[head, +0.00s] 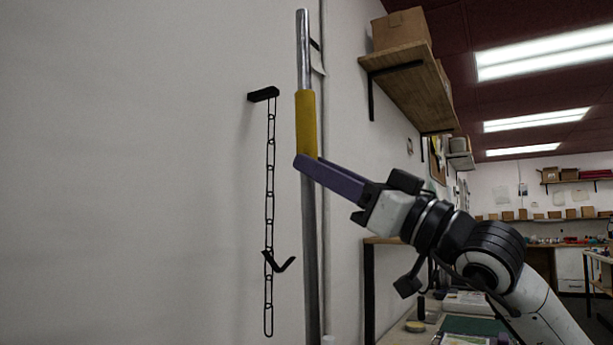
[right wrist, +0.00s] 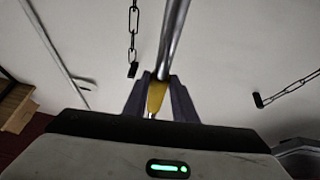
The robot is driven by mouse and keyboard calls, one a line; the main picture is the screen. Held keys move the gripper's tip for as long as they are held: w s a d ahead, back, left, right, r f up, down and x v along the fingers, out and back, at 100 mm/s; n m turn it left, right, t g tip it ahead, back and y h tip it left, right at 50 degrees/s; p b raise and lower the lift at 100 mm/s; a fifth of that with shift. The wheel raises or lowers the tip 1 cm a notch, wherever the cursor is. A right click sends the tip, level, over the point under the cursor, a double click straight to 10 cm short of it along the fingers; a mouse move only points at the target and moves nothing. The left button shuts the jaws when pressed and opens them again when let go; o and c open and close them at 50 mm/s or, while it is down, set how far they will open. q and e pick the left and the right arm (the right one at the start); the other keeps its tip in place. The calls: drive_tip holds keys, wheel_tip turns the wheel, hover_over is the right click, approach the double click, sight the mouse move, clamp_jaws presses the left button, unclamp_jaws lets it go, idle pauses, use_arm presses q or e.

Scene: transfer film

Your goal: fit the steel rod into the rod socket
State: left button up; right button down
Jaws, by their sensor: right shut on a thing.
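The steel rod (head: 303,50) stands nearly upright in the head view, shiny at its top end, with a yellow sleeve (head: 306,120) around it. My right gripper (head: 303,162), with purple fingers, comes in from the right and is shut on the rod at the lower end of the sleeve. In the right wrist view the rod (right wrist: 172,35) runs up from between the fingers, and part of the yellow sleeve (right wrist: 155,97) shows there. Below the fingers a darker grey length continues down out of the picture. I cannot make out the rod socket. My left gripper is not in view.
A black chain (head: 270,190) with a hook hangs from a wall bracket (head: 263,94) left of the rod. A thin pipe runs up the wall behind. A wooden shelf (head: 412,85) with a cardboard box (head: 401,30) is at upper right. A cluttered bench lies below my right arm.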

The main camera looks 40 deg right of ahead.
sight(312, 197)
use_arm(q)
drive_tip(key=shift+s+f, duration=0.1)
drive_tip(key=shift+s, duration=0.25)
use_arm(e)
drive_tip(key=shift+s+r, duration=0.15)
drive_tip(key=shift+s, duration=0.15)
